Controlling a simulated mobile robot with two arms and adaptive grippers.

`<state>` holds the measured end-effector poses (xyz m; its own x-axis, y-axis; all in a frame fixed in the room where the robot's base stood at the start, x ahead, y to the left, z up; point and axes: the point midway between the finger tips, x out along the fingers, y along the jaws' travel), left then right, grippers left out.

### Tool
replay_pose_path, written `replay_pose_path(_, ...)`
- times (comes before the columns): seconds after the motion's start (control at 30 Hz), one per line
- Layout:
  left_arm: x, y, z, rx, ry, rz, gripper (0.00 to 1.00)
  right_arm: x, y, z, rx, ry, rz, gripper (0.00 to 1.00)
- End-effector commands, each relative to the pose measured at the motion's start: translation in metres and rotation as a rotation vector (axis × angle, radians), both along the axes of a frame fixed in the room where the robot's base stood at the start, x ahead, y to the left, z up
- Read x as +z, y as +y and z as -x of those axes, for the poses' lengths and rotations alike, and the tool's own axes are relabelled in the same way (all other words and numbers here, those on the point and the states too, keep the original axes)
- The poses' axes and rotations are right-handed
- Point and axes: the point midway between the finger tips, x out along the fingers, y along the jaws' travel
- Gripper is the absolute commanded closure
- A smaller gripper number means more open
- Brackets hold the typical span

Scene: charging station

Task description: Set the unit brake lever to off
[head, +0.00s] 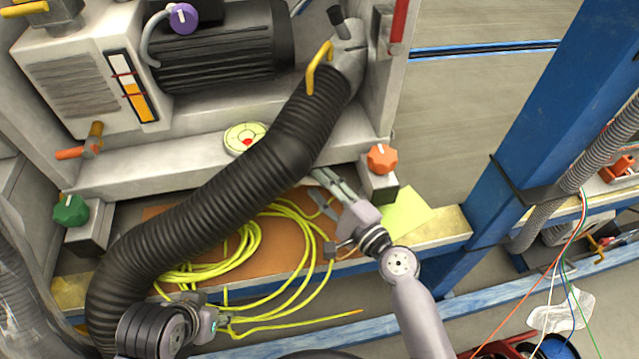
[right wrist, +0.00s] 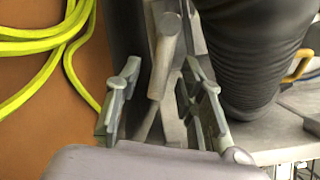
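A grey lever-like handle (right wrist: 165,50) stands between the fingers of my right gripper (right wrist: 160,82) in the right wrist view. I cannot tell for sure that it is the unit brake lever, and no off mark is readable. The right gripper is open, with a gap visible beside the handle. In the head view my right gripper (head: 328,187) reaches under the machine's front ledge, beside the black hose, and the handle is not clearly visible there. My left gripper (head: 217,321) is low at the left, near yellow cable; its fingers are too unclear to judge.
A thick black ribbed hose (head: 230,165) crosses in front of the machine. An orange knob (head: 382,158) is right of my right gripper, and a green knob (head: 70,209) is at the left. Coiled yellow cable (head: 225,262) lies on a brown board. A blue post (head: 535,110) stands at the right.

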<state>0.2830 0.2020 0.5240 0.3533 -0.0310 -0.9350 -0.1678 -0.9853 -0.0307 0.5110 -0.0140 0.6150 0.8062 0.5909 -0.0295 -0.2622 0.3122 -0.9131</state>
Motion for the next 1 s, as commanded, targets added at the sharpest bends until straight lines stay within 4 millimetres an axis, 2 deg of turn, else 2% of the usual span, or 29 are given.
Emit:
replay_pose_path(0.3, 0.000, 0.000, 0.000, 0.000, 0.000, -0.001, 0.60, 0.000, -0.040, 0.055, 0.003, 0.004, 0.005, 0.65)
replay_pose_path(0.43, 0.000, 0.000, 0.000, 0.000, 0.000, -0.001, 0.60, 0.001, -0.053, 0.074, 0.002, 0.004, 0.004, 0.65)
replay_pose_path(0.63, 0.000, 0.000, 0.000, 0.000, 0.000, -0.001, 0.60, 0.003, -0.063, 0.086, 0.001, 0.001, 0.001, 0.65)
replay_pose_path(0.93, 0.000, 0.001, 0.000, 0.000, -0.001, -0.001, 0.60, 0.003, -0.065, 0.088, 0.000, 0.000, 0.001, 0.65)
replay_pose_path(1.0, 0.000, 0.000, 0.000, -0.001, 0.000, -0.001, 0.64, 0.003, -0.064, 0.088, 0.002, -0.001, 0.004, 0.65)
